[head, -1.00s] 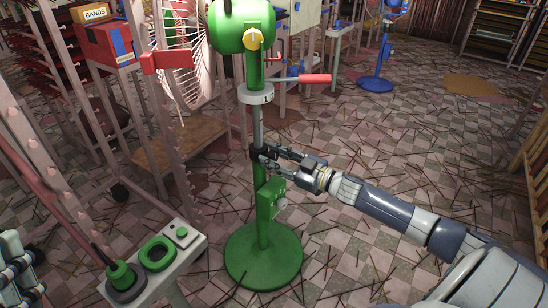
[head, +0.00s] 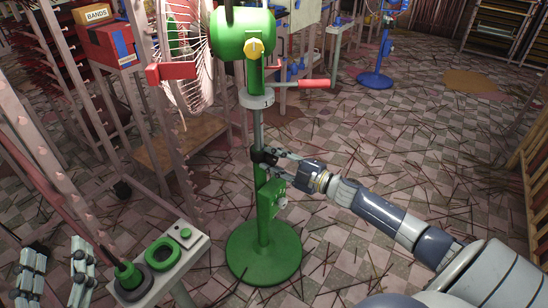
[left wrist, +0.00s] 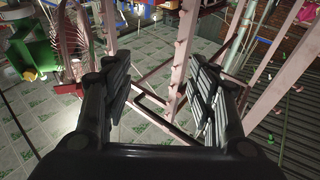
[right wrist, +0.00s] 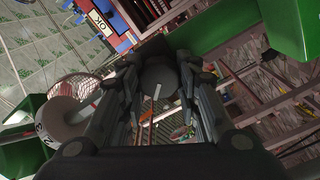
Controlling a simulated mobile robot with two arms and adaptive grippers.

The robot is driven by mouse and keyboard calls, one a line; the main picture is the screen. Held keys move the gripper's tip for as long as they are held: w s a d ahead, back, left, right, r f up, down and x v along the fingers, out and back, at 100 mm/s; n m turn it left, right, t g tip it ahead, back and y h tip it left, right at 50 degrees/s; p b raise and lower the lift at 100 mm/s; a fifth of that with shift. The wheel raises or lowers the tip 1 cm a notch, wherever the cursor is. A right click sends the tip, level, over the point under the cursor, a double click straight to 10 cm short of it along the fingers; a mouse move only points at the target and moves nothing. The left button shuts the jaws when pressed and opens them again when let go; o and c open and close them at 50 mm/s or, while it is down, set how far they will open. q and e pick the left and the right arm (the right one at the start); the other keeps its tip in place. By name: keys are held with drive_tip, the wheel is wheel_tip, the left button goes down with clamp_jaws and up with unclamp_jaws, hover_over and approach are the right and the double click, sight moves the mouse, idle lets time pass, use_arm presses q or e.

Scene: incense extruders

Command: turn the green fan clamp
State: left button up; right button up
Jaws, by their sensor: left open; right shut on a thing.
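The green fan stands upright on a round green base (head: 264,254), with its green head (head: 243,35) on a grey pole (head: 258,130). A dark clamp (head: 266,157) sits on the pole where the grey part meets the green tube. My right gripper (head: 277,159) is shut on the clamp from the right. In the right wrist view, a dark round piece of the clamp (right wrist: 158,78) sits between its fingers, which partly hide it. My left gripper (head: 55,268) is open and empty at the lower left, well away from the fan; its spread fingers show in the left wrist view (left wrist: 164,75).
A red-handled lever (head: 314,83) sticks out right below the fan head. A small stand (head: 172,268) with green round parts lies between my left gripper and the fan base. Pink rack posts (head: 40,150) rise at left. The stick-strewn floor at right is open.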

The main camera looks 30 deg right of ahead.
drive_tip(key=shift+n, duration=0.9)
drive_tip(key=shift+f+n, duration=0.1)
drive_tip(key=shift+n, duration=1.3)
drive_tip(key=shift+f+n, duration=0.1)
drive_tip(key=shift+n, duration=0.4)
drive_tip(key=n+b, duration=0.1)
drive_tip(key=n, duration=0.3)
drive_tip(key=shift+f, duration=0.1)
use_arm(q)
drive_tip(key=s+r+t+h, duration=0.1)
drive_tip(key=s+r+t, duration=0.2)
drive_tip(key=r, duration=0.4)
drive_tip(key=shift+t+h+b, duration=0.3)
drive_tip(key=shift+t+b, duration=0.1)
drive_tip(key=shift+t, duration=0.3)
use_arm(e)
drive_tip(key=shift+n, duration=0.7)
